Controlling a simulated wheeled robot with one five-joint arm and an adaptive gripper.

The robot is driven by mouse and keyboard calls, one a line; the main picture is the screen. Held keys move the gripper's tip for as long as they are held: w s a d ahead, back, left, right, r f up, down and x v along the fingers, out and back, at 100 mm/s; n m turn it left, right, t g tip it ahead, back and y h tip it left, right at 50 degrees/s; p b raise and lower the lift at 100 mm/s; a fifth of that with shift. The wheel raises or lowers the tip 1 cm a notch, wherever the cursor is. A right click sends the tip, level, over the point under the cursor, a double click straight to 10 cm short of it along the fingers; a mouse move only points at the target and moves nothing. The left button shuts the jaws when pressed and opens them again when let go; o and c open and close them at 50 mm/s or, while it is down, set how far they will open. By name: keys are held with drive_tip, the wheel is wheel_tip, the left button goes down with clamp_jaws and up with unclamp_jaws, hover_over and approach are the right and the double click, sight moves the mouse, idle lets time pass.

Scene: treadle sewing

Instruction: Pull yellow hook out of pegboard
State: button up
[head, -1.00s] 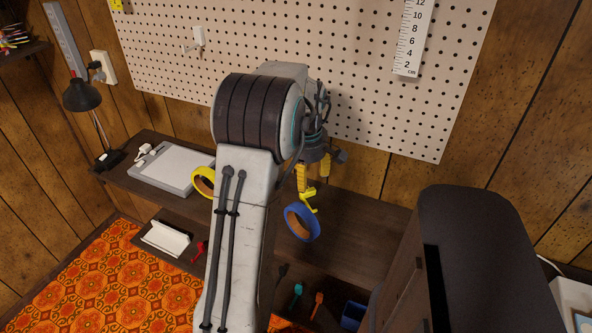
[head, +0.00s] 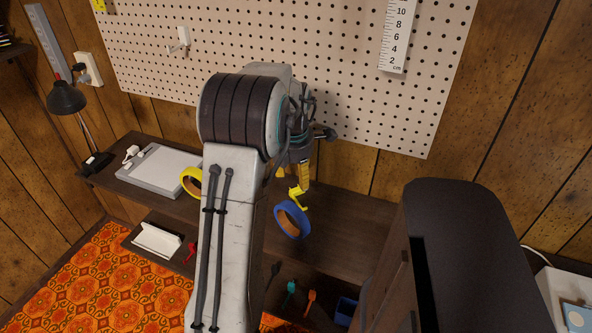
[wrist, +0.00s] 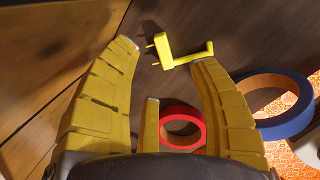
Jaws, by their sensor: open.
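In the head view my arm partly hides the gripper (head: 294,178).
A blue tape roll (head: 291,220) stands on the desk (head: 345,232) close to the hook. A red ring (wrist: 182,128) shows between the fingers. A yellow tape roll (head: 188,182) and a grey tray (head: 160,170) are left. A dark cabinet (head: 465,240) stands at right.

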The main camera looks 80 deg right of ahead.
sight(297, 188)
drive_tip(key=shift+d+f, duration=0.15)
drive_tip(key=shift+f, duration=0.9)
drive_tip(key=shift+d+f, duration=0.2)
drive_tip(key=shift+f, duration=0.8)
drive_tip(key=shift+d+f, duration=0.15)
drive_tip(key=shift+f, duration=0.9)
clamp_jaws()
drive_tip(key=c, duration=0.6)
unclamp_jaws()
clamp_jaws()
